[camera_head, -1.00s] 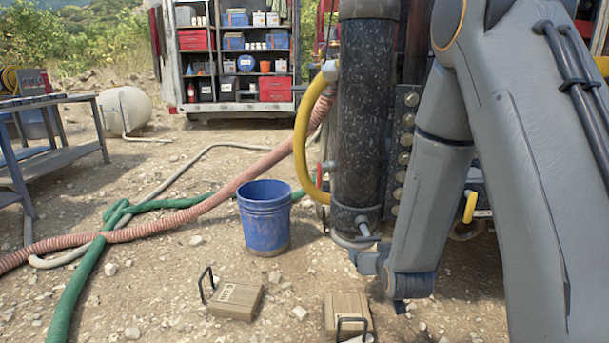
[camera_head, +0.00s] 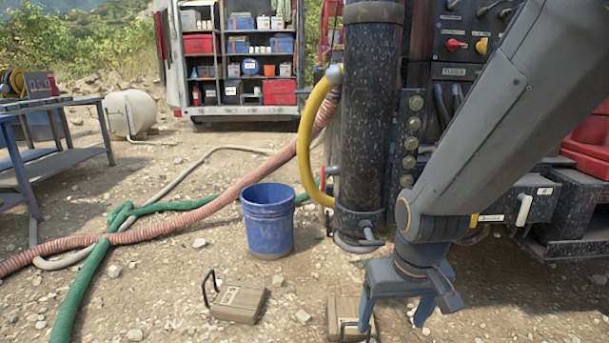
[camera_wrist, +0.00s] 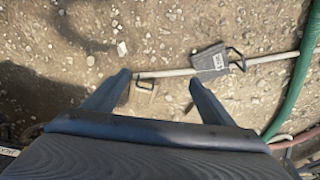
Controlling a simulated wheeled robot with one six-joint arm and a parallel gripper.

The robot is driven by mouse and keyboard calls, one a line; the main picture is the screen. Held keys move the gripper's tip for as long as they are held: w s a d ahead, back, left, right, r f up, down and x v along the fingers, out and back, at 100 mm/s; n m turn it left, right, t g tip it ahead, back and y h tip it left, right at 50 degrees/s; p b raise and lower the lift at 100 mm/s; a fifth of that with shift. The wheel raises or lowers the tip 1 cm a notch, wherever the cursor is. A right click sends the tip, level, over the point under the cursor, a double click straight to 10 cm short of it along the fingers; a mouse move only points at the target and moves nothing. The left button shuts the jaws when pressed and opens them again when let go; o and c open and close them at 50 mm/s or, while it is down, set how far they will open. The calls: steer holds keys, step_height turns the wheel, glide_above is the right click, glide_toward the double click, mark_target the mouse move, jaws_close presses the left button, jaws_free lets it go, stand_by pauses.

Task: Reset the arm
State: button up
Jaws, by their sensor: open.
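My gripper (camera_head: 404,312) hangs from my arm at the lower right of the head view, its fingers pointing down. It is open, with nothing seen between its fingers. One tan box with a dark handle (camera_head: 345,318) stands on the ground beside and partly behind the left finger.
A second handled box (camera_head: 239,299) and a blue bucket (camera_head: 268,224) stand to the left. Pink (camera_head: 190,217) and green (camera_head: 84,290) hoses cross the ground. A dark vertical cylinder (camera_head: 370,120) and machinery (camera_head: 545,205) stand close to my arm. A metal table (camera_head: 60,165) is at far left.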

steer(key=s+a+r+n+g, duration=0.1)
steer(key=s+a+n, duration=0.2)
steer(key=s+a, duration=0.5)
steer(key=s+a+r+n+g, duration=0.1)
steer(key=s+a+r+n, duration=0.3)
steer(key=a, duration=0.6)
steer(key=s+d+r+m+p, duration=0.1)
steer(key=d+r+m+p, duration=0.7)
steer(key=d+r+p, duration=1.3)
step_height(320, 180, up, 3)
steer(key=p, duration=0.8)
steer(key=shift+p, duration=0.35)
steer(key=shift+s, duration=0.1)
